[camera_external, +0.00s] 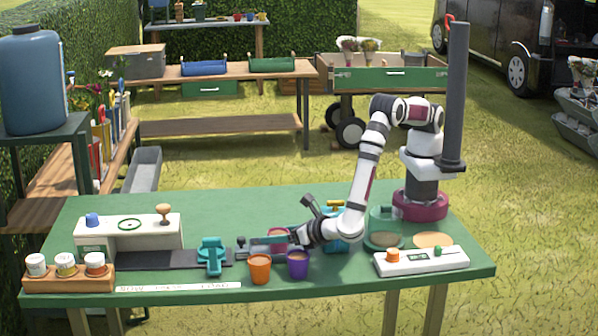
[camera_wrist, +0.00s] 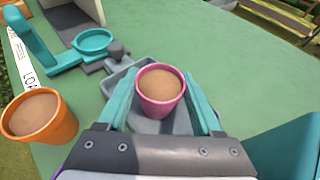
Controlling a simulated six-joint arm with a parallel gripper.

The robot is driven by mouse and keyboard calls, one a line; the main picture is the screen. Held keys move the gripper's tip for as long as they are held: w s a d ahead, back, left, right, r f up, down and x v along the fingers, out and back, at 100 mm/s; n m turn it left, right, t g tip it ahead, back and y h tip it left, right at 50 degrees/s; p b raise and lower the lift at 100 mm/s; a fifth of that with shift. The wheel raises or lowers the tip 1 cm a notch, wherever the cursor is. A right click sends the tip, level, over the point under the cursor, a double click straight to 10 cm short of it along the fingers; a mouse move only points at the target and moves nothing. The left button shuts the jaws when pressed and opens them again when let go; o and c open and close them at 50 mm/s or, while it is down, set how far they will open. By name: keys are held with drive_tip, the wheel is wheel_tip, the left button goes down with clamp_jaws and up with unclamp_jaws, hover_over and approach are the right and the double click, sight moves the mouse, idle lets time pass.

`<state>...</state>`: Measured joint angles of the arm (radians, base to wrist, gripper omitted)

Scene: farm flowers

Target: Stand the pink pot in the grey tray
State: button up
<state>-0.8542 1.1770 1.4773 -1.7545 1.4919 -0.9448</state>
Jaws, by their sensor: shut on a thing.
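The pink pot (camera_wrist: 160,92), filled with brown soil, is upright between the two teal fingers of my gripper (camera_wrist: 163,112). My gripper is shut on it. In the external view the pink pot (camera_external: 277,233) is partly hidden by my gripper (camera_external: 280,240). The grey tray (camera_wrist: 116,80) shows around and below the pot in the wrist view; its near part is hidden by the pot and my gripper. The pot is over or inside the tray; I cannot tell whether its base touches the tray floor.
An orange pot (camera_external: 260,268) and a purple pot (camera_external: 298,264) stand at the table's front edge, close to my gripper. A teal ring holder (camera_external: 211,256) is to the left on a dark track.

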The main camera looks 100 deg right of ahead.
drive_tip(key=o, duration=1.4)
drive_tip(key=shift+f, duration=0.15)
drive_tip(key=shift+s+a+r, duration=0.15)
drive_tip(key=shift+a+r, duration=0.05)
drive_tip(key=shift+r, duration=0.1)
drive_tip(key=v, duration=1.1)
drive_tip(key=shift+s+a+r, duration=0.1)
drive_tip(key=shift+s, duration=0.1)
drive_tip(key=shift+r, duration=0.1)
